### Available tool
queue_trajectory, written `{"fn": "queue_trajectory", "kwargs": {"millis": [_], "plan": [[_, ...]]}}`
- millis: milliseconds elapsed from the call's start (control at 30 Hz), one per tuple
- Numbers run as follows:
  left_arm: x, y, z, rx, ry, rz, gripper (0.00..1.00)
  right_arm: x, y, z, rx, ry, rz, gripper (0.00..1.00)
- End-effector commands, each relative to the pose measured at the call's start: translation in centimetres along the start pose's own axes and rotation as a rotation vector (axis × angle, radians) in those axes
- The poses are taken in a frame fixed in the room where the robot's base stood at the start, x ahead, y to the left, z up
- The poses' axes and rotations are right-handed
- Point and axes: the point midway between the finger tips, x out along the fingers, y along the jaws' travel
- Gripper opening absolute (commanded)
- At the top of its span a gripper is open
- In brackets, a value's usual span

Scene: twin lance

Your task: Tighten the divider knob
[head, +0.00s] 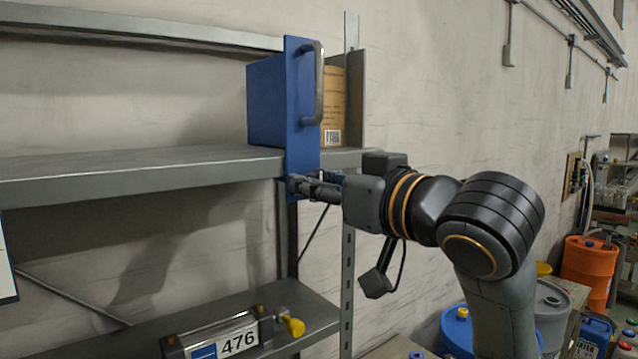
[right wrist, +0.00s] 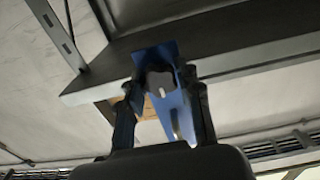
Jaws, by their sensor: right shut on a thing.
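The blue divider (head: 302,110) stands upright at the right end of the upper shelf, with a grey vertical handle (head: 313,85) on its front plate. My right gripper (head: 300,186) reaches in from the right to the divider's lower end, just below the shelf edge. In the right wrist view, my right gripper (right wrist: 163,86) has its two fingers on either side of a dark knob (right wrist: 159,82) on the blue plate, and is shut on it. In the head view the fingers hide the knob. My left gripper is not in view.
A cardboard box (head: 334,105) stands behind the divider. The upper shelf (head: 130,172) is bare to its left. On the lower shelf lies a grey device labelled 476 (head: 225,342) with a yellow knob (head: 293,327). A perforated upright (head: 347,270) stands close to my right gripper.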

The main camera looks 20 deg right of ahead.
Motion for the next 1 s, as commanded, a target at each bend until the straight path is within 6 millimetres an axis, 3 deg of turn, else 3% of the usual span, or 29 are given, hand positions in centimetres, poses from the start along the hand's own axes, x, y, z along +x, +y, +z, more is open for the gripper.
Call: {"fn": "queue_trajectory", "kwargs": {"millis": [467, 500, 600, 1000], "plan": [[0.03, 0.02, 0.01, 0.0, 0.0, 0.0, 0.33, 0.06, -0.04, 0.19, 0.017, -0.006, -0.001, 0.03], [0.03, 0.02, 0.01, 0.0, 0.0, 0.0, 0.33, 0.06, -0.04, 0.19, 0.017, -0.006, -0.001, 0.37], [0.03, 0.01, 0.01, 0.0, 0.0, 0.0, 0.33, 0.05, -0.04, 0.17, 0.016, -0.005, -0.001, 0.57], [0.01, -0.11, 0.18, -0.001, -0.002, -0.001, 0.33, -0.49, 0.01, 0.02, 0.016, -0.001, 0.0, 0.58]]}}
